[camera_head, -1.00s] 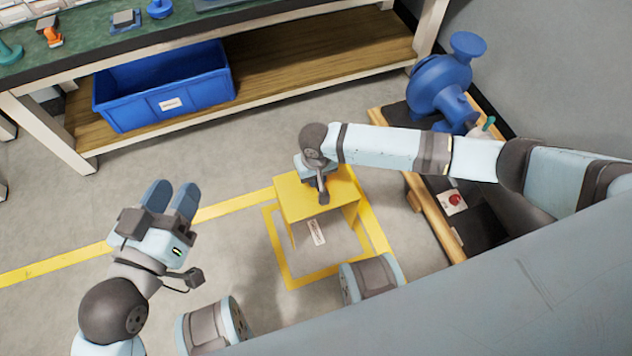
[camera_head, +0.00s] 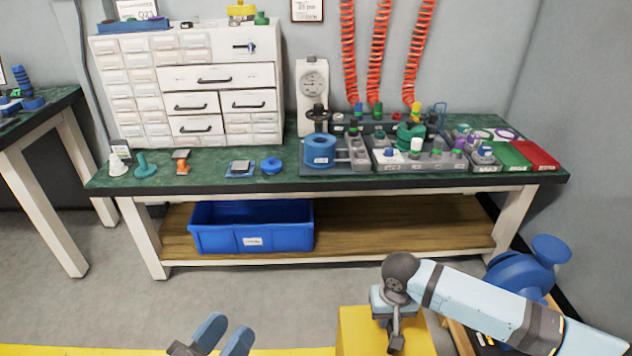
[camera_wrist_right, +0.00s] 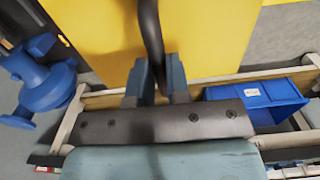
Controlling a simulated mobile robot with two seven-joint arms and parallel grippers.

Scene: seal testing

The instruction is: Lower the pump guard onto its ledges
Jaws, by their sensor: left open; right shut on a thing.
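The yellow pump guard (camera_head: 357,335) is at the bottom of the head view, cut off by the frame edge. My right gripper (camera_head: 394,318) is above it; in the right wrist view the gripper (camera_wrist_right: 155,78) is shut on the guard's dark curved handle, with the yellow panel (camera_wrist_right: 212,35) beyond. The blue pump (camera_head: 524,273) stands to the right of the guard, partly behind my right arm; it also shows in the right wrist view (camera_wrist_right: 43,78). I cannot make out the ledges. My left gripper (camera_head: 222,336) is open and empty, left of the guard.
The workbench (camera_head: 330,186) runs across the back, with a drawer cabinet (camera_head: 185,90) and fittings on top. A blue bin (camera_head: 252,226) sits on its wooden lower shelf (camera_head: 400,226). Bare floor (camera_head: 250,300) lies before the bench.

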